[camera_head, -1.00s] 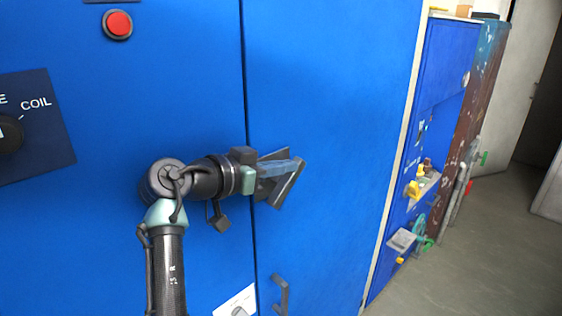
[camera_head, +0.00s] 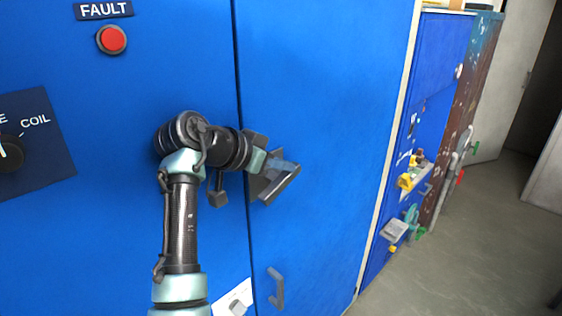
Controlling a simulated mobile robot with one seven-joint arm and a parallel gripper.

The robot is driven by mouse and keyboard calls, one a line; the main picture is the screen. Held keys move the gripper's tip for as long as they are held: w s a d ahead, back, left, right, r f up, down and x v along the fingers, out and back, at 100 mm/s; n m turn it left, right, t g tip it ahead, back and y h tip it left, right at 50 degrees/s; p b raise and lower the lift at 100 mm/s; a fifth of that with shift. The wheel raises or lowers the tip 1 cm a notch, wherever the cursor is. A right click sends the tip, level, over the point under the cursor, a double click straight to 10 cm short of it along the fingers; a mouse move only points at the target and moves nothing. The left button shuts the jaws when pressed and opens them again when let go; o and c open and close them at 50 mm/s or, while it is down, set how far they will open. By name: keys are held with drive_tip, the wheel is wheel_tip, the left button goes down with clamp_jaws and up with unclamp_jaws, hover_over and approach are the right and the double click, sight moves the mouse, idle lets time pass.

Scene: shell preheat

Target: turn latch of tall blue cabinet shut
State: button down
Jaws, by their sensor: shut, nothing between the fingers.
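The tall blue cabinet (camera_head: 320,80) fills the left and middle of the view. A dark vertical seam divides its left panel from its right door. A grey handle (camera_head: 276,288) sits low on the door, just right of the seam. A white plate with a grey knob (camera_head: 238,305) is left of the seam at the bottom edge, partly cut off; I cannot tell whether it is the latch or how it is turned. My gripper (camera_head: 282,182) is shut and empty, in front of the door above the handle. Contact with the door cannot be told.
A red button (camera_head: 111,40) under a FAULT label and a dark COIL selector panel (camera_head: 40,145) are on the left panel. A second blue cabinet (camera_head: 440,65) with yellow and green fittings stands at right. The grey floor (camera_head: 470,260) at lower right is clear.

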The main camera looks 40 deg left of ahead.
drive_tip(key=shift+w+f, duration=0.25)
drive_tip(key=shift+w, duration=0.3)
drive_tip(key=shift+r, duration=0.1)
idle(0.8)
